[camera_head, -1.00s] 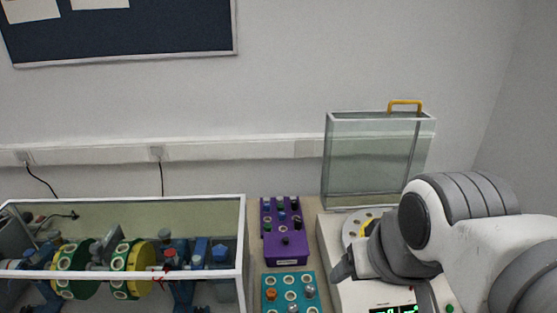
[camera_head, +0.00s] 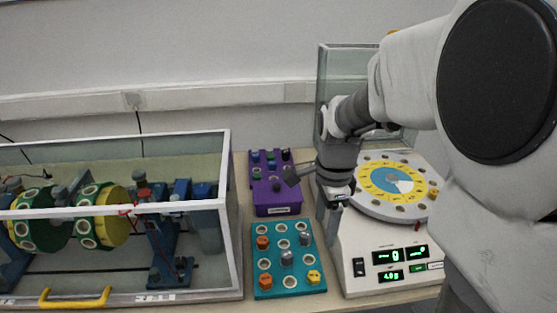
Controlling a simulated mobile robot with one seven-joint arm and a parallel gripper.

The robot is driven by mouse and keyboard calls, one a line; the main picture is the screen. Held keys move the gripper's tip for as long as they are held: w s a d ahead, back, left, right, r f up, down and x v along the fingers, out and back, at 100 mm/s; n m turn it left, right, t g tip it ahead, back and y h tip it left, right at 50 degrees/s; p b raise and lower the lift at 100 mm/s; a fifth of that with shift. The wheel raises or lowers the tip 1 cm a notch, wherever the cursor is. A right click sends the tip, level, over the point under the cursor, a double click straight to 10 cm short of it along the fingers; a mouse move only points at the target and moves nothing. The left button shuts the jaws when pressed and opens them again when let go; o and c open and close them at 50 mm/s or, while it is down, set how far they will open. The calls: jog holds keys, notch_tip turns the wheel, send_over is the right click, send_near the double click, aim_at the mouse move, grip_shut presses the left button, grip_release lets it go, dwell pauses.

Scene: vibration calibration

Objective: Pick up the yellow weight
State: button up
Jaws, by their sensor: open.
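The yellow weight (camera_head: 314,277) sits in the front right hole of the teal tray (camera_head: 256,292). Orange weights (camera_head: 265,281) and grey weights (camera_head: 287,258) stand in other holes of the same tray. My gripper (camera_head: 315,204) is open and empty, behind and above the tray, between the purple box and the white machine. One finger points left and one points down. It is apart from the yellow weight, and nothing hides that weight.
A glass-walled case (camera_head: 236,240) with a rotor rig stands left of the tray. The purple box (camera_head: 278,209) holds small weights behind it. The white machine (camera_head: 350,285) with a yellow-ringed disc (camera_head: 365,199) and clear cover stands to the right.

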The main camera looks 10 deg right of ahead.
jog(key=f, duration=0.2)
jog(key=b, duration=0.4)
send_over(314, 275)
jog(key=shift+m, duration=0.3)
jog(key=f, duration=1.1)
jog(key=shift+s+d, duration=0.15)
jog(key=shift+d, duration=0.15)
jog(key=shift+a+f+b, duration=0.2)
jog(key=shift+f+b, duration=0.25)
jog(key=shift+f, duration=0.9)
jog(key=shift+a+f+b, duration=0.15)
jog(key=shift+f+b, duration=0.25)
jog(key=shift+f, duration=0.95)
jog(key=shift+r, duration=0.1)
jog(key=shift+c, duration=0.3)
grip_shut()
